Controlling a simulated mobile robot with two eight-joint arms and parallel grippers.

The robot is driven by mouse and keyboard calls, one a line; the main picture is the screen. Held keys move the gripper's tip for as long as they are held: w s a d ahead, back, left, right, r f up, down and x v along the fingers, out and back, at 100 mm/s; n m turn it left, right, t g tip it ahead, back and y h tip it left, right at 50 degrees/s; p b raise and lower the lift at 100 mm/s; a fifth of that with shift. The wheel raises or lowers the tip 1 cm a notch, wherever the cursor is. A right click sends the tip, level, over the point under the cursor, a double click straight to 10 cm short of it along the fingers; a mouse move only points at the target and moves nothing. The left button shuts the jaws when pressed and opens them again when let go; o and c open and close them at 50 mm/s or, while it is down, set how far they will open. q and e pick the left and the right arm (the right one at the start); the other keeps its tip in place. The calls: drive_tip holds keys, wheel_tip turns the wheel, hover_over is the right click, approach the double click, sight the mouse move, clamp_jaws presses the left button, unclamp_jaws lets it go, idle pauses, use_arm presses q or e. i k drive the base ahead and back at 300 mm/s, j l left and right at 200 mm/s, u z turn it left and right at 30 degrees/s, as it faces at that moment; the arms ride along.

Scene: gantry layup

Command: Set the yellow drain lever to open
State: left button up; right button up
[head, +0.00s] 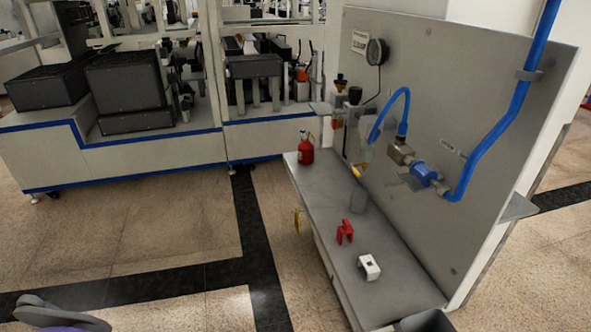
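The small yellow drain lever (357,171) shows below a pale filter bowl (365,152) on the upright grey panel (440,110). It is small in the head view, and I cannot tell its exact angle or whether it is set open or closed. It hangs above the grey bench shelf (325,215). Neither gripper shows. A rounded grey and purple part at the bottom left edge looks like a piece of my own arm, and no fingertips are visible on it.
A blue hose (390,108) and blue valve (424,172) project from the panel. The floor left of the bench is clear.

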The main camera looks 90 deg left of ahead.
sight(352, 165)
drive_tip(key=i+u, duration=0.1)
drive_tip(key=u, duration=0.3)
drive_tip(key=l+u, duration=0.15)
drive_tip(key=u, duration=0.25)
drive_tip(key=i+l+u, duration=0.1)
drive_tip(key=u, duration=0.3)
drive_tip(key=l+u, duration=0.15)
drive_tip(key=u, duration=0.3)
